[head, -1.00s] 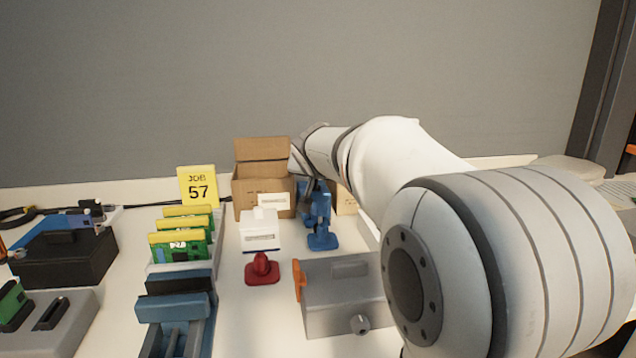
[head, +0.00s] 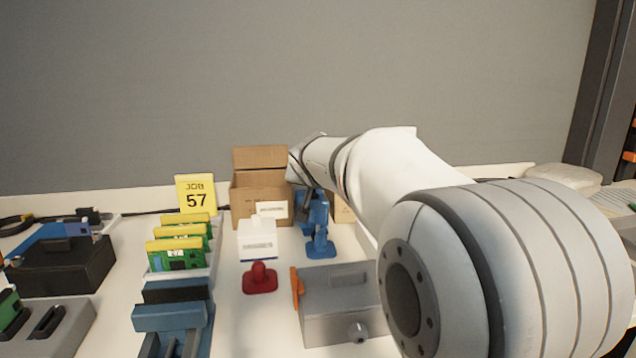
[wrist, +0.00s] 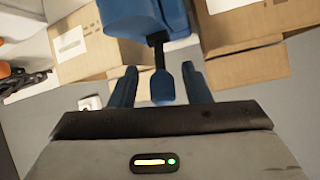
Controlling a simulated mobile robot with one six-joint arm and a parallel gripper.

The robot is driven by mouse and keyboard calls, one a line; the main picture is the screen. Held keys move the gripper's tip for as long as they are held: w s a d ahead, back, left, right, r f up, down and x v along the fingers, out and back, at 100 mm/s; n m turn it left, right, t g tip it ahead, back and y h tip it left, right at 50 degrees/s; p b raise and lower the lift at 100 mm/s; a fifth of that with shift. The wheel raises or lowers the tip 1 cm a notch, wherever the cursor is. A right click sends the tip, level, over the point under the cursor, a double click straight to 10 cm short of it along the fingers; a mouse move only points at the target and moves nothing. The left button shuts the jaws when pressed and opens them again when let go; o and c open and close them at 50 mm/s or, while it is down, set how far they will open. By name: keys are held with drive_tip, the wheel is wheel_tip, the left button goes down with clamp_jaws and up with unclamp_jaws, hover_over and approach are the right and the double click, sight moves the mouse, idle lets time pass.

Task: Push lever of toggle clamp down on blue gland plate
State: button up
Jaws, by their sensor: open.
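The blue toggle clamp (head: 320,246) stands on the bench in front of a carton in the head view, partly covered by my wrist. In the wrist view its blue body (wrist: 148,18) is at the top. A dark stem runs from it to a blue-tipped lever (wrist: 162,90). My gripper (wrist: 158,68) is open, with one blue finger on each side of the lever and a visible gap on both sides. Its fingers are hard to separate from the blue clamp in the head view. The clamp's plate is not clearly seen in the wrist view.
An open carton (head: 250,205) stands behind left of the clamp. A white box (head: 257,240), a red knobbed piece (head: 260,281) and a grey box (head: 340,315) stand nearby. Green boards (head: 175,258) are racked further left. Little free bench shows around the clamp.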

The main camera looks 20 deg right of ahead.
drive_tip(key=p+v, duration=0.1)
drive_tip(key=v, duration=0.6)
drive_tip(key=shift+s+r+p, duration=0.2)
drive_tip(key=shift+s+p, duration=0.1)
drive_tip(key=shift+p, duration=0.05)
drive_tip(key=shift+a, duration=0.1)
drive_tip(key=shift+c, duration=0.4)
